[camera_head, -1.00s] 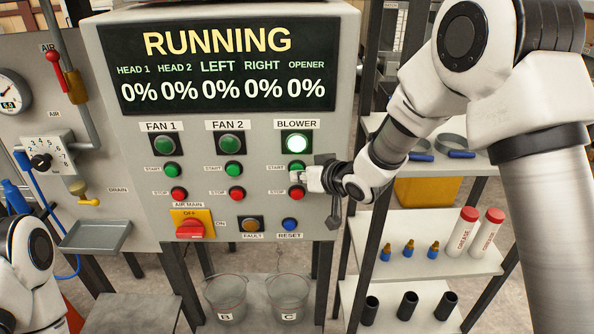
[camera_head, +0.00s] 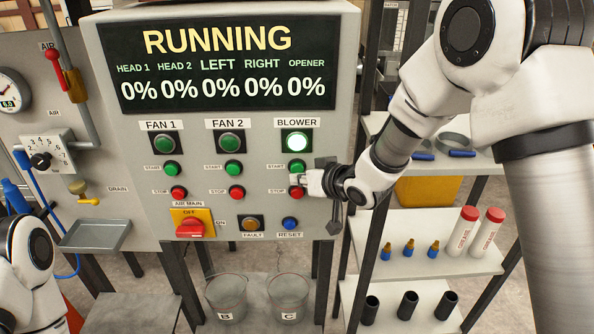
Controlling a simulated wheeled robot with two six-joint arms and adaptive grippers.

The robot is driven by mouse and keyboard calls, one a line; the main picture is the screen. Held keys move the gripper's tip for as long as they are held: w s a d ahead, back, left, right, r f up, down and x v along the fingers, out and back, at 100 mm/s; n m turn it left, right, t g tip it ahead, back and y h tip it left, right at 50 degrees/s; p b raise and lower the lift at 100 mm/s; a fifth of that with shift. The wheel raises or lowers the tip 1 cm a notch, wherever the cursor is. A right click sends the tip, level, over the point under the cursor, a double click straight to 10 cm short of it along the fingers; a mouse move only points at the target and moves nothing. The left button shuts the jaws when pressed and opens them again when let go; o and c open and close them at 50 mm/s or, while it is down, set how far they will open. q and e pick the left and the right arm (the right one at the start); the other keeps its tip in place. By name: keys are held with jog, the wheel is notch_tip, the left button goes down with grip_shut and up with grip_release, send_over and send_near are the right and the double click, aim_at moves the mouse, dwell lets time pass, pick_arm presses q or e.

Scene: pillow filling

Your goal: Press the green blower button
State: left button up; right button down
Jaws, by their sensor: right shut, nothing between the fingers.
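The green blower START button (camera_head: 298,167) is in the right column of the control panel (camera_head: 255,205), under the BLOWER label. My right gripper (camera_head: 299,180) is shut and empty. Its tip is just below the green button and just above the red blower STOP button (camera_head: 297,193). I cannot tell whether the tip touches the panel. My left arm shows at the lower left edge, and its gripper is out of view.
The panel display (camera_head: 220,65) reads RUNNING, with every value at 0%. Fan 1 and Fan 2 have their own green and red buttons to the left. A yellow and red main switch (camera_head: 191,223) sits lower left. Shelves with bottles (camera_head: 487,232) stand to the right.

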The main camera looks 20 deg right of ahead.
jog(key=shift+s+f, duration=0.1)
jog(key=s, duration=0.2)
jog(key=s+a+b, duration=0.1)
jog(key=s, duration=0.1)
jog(key=shift+s+a, duration=0.2)
jog(key=shift+s, duration=0.1)
dwell(0.5)
